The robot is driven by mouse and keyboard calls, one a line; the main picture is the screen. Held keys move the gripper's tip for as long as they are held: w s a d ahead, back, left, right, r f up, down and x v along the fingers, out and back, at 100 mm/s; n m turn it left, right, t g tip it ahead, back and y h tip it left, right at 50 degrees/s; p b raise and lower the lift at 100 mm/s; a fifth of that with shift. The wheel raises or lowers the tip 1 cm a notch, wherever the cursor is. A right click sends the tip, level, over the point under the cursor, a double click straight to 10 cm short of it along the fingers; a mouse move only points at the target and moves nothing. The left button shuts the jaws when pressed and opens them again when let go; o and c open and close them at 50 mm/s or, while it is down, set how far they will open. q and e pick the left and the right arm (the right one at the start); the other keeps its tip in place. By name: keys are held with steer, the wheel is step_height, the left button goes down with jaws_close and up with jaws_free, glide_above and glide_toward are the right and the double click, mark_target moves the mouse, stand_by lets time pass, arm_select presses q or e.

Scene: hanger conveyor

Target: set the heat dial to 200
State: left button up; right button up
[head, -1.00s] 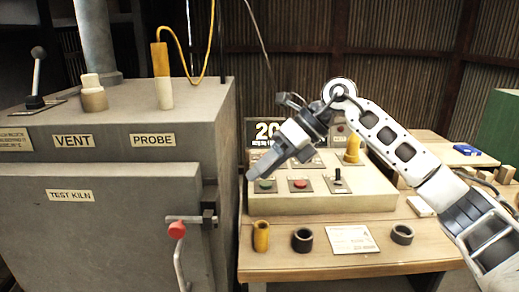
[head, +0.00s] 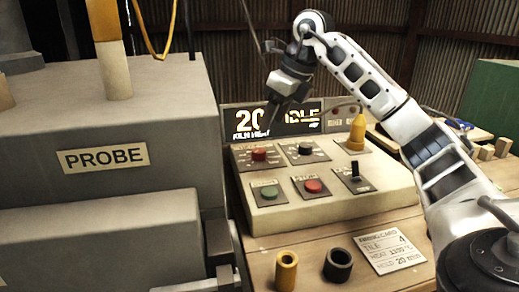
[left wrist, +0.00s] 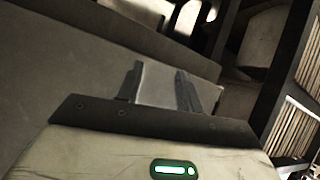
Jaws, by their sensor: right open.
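The sloped control panel (head: 330,205) stands on the wooden bench in the head view. On its upper row are a red knob (head: 258,154) and a black knob (head: 305,149). Their labels are too small to read, so I cannot tell which one is the heat dial. My right gripper (head: 270,122) is open and empty, pointing down above the panel's back left, apart from the knobs. My left gripper (left wrist: 158,70) shows only in the left wrist view, fingers apart over a grey surface.
The panel also has a green button (head: 268,191), a red button (head: 313,186), a black toggle (head: 355,168) and a yellow post (head: 357,133). The grey kiln (head: 110,215) is at left.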

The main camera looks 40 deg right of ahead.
mark_target(259, 150)
steer(key=b+x, duration=0.1)
steer(key=x, duration=0.8)
steer(key=shift+w+r, duration=0.1)
steer(key=c, duration=1)
